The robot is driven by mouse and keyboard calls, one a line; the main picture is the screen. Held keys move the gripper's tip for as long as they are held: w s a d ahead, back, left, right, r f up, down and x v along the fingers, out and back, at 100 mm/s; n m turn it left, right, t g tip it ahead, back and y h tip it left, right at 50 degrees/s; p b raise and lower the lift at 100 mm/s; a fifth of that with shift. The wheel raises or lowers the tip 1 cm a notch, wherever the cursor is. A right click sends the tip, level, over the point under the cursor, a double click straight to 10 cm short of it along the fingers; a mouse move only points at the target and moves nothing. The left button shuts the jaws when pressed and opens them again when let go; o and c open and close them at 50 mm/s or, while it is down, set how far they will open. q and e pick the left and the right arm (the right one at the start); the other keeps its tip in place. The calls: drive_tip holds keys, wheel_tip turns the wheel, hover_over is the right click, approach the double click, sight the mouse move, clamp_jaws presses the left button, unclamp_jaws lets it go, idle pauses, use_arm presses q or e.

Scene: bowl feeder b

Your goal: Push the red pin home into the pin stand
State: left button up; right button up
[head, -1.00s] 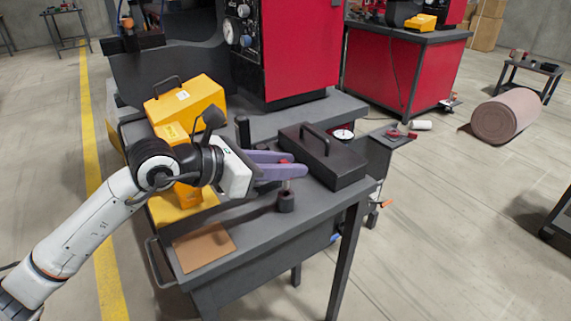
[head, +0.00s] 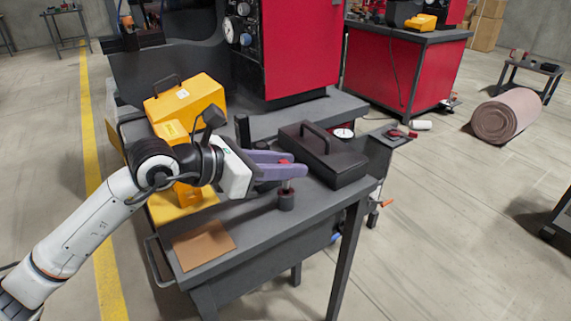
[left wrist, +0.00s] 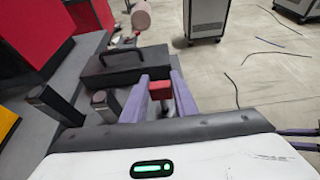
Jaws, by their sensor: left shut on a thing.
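The red pin (head: 285,162) is upright between the purple fingers of my left gripper (head: 293,166), above the right part of the grey bench. In the left wrist view the red head of the pin (left wrist: 160,90) sits between the two fingers (left wrist: 161,82), which are shut on it. The dark, round pin stand (head: 286,202) is on the bench directly below. The pin's lower part shows between the fingers and the top of the stand. I cannot tell how deep its tip sits in the stand.
A black case with a handle (head: 345,168) stands close behind and right of the fingers. A yellow case (head: 190,100) stands at the back left of the bench. A brown mat (head: 203,246) lies at front left. The bench top (head: 250,225) right of the mat is clear.

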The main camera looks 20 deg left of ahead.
idle(0.3)
use_arm(q)
drive_tip(key=shift+f, duration=0.15)
idle(0.4)
idle(0.3)
drive_tip(key=shift+f+b, duration=0.25)
drive_tip(key=shift+b, duration=0.3)
idle(0.3)
idle(0.5)
drive_tip(key=shift+f, duration=0.2)
idle(0.6)
drive_tip(key=shift+f+b, duration=0.2)
drive_tip(key=shift+b, duration=0.3)
